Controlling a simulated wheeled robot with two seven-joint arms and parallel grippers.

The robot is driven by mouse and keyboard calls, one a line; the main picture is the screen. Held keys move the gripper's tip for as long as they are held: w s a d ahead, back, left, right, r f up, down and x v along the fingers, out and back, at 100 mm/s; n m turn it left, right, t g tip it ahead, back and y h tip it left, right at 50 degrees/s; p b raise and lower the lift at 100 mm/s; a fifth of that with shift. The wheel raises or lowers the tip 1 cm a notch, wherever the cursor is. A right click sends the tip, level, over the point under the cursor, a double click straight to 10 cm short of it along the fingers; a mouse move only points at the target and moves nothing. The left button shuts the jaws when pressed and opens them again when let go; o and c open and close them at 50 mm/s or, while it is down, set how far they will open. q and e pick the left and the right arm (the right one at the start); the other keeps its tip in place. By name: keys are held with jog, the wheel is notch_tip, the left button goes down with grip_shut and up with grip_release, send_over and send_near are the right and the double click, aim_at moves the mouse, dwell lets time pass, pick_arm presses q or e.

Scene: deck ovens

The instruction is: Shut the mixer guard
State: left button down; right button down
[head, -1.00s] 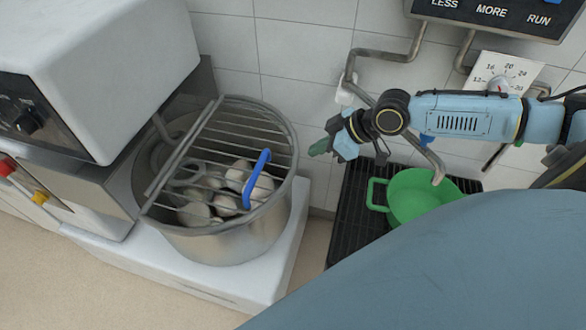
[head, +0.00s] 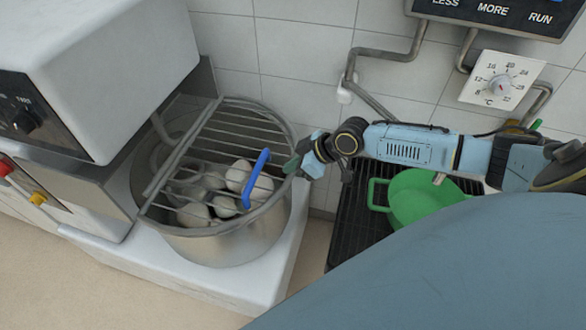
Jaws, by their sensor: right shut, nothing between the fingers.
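The mixer guard (head: 232,135) is a wire grid with a straight bar on its left side and a blue handle (head: 257,178) on its right side. It lies across the top of the steel mixer bowl (head: 225,245); I cannot tell whether a small gap is left at the rim. Pale dough lumps (head: 195,213) show through the wires. My left gripper is not in view.
The white mixer head (head: 110,60) stands at the left over the bowl. A green container (head: 415,200) sits on a black rack (head: 345,215) at the right. Pipes (head: 385,54), a dial (head: 500,82) and a control panel (head: 490,12) are on the tiled wall behind.

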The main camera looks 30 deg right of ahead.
jog(key=shift+f, duration=0.6)
